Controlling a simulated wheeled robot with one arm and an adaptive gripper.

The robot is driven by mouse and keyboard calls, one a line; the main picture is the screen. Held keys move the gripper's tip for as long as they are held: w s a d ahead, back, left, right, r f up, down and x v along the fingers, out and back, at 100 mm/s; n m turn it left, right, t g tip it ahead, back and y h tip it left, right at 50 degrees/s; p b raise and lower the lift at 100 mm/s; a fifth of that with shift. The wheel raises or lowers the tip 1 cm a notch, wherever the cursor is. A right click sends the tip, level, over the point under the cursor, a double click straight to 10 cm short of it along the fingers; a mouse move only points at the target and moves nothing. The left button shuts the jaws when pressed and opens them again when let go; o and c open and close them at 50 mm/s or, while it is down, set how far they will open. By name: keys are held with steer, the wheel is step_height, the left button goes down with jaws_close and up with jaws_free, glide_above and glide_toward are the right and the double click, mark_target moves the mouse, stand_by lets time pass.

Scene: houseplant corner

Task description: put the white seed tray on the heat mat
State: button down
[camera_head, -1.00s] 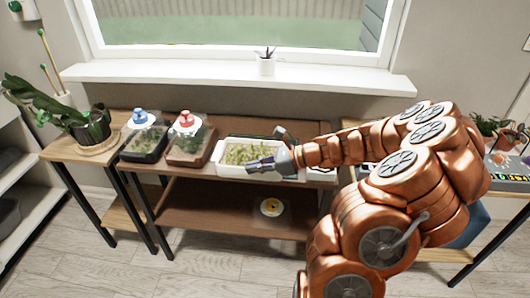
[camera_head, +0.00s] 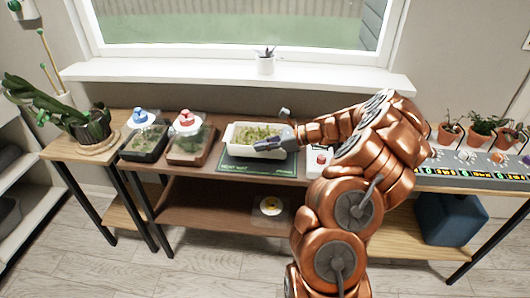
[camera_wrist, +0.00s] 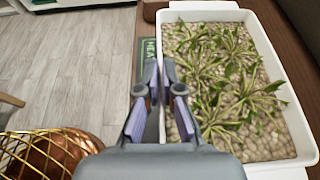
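The white seed tray (camera_head: 228,138), filled with pebbles and small green plants, is over the back part of the dark green heat mat (camera_head: 258,168) in the head view. The mat's front strip shows in front of the tray. My gripper (camera_head: 268,144) is at the tray's front right. In the wrist view my gripper (camera_wrist: 161,72) has one finger on each side of the long wall of the tray (camera_wrist: 290,95) and looks closed on it. A corner of the mat (camera_wrist: 149,50) shows beside the tray. I cannot tell whether the tray touches the mat.
Two lidded trays, one with a blue knob (camera_head: 140,117) and one with a red knob (camera_head: 184,120), stand to the left. A white box with a red button (camera_head: 320,160) is close on the right. Potted plants (camera_head: 481,128) stand further right. A windowsill (camera_head: 200,76) runs behind.

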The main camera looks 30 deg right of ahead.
mark_target(251, 156)
steer(key=shift+f, duration=1.7)
steer(key=shift+f, duration=0.1)
steer(key=c, duration=1.3)
jaws_free()
